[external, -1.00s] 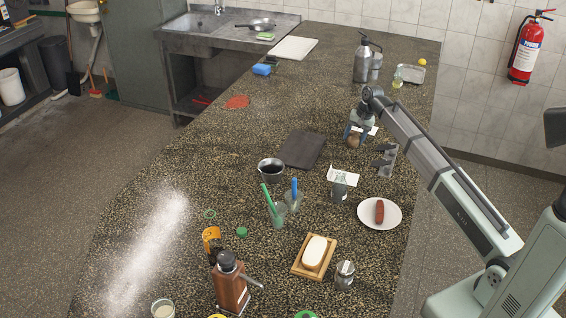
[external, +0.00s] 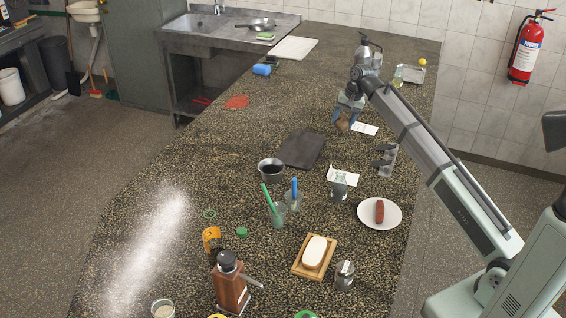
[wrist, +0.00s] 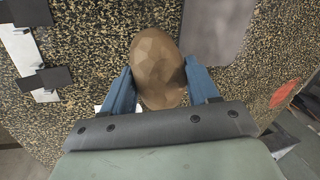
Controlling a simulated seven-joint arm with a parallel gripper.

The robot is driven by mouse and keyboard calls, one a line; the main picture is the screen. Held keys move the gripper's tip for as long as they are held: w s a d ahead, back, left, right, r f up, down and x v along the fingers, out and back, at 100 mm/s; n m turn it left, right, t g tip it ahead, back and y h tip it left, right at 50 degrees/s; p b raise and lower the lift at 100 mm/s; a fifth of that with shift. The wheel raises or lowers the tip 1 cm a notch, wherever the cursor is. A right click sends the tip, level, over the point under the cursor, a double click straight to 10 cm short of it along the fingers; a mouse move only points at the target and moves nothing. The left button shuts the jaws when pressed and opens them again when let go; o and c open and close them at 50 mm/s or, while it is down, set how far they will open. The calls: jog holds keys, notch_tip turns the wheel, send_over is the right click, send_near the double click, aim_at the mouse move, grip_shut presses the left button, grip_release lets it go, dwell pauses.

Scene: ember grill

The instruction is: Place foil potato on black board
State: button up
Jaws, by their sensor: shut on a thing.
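The potato is a brown, faceted lump (wrist: 158,65), and no shiny foil shows on it. It sits between the two blue fingers of my gripper (external: 347,112), which is shut on it. In the external view the potato (external: 342,125) hangs at the fingertips, apparently above the counter. The black board (external: 302,150) is a flat dark rectangle to the left of and nearer than the potato, and it is bare. In the wrist view a grey slab at the top (wrist: 218,30) looks like the board, partly cut off.
A dark cup (external: 271,170) stands just in front of the board. Glasses with a green and a blue item (external: 284,207) stand nearer. A white paper (external: 343,176) and a grey bracket (external: 386,160) lie to the right.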

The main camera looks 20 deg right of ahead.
jog(key=n, duration=0.2)
send_near(299, 148)
jog(key=s+r, duration=0.3)
jog(key=r, duration=0.1)
jog(key=w+a+m, duration=0.1)
jog(key=w+m, duration=0.3)
jog(key=m, duration=0.1)
jog(key=shift+t, duration=0.3)
jog(key=shift+s+a+f, duration=0.1)
jog(key=shift+f, duration=2.25)
jog(key=shift+s+f, duration=0.1)
jog(key=shift+f, duration=2.2)
jog(key=shift+f, duration=0.1)
jog(key=o, duration=1.2)
jog(key=v, duration=1.2)
jog(key=shift+a, duration=0.15)
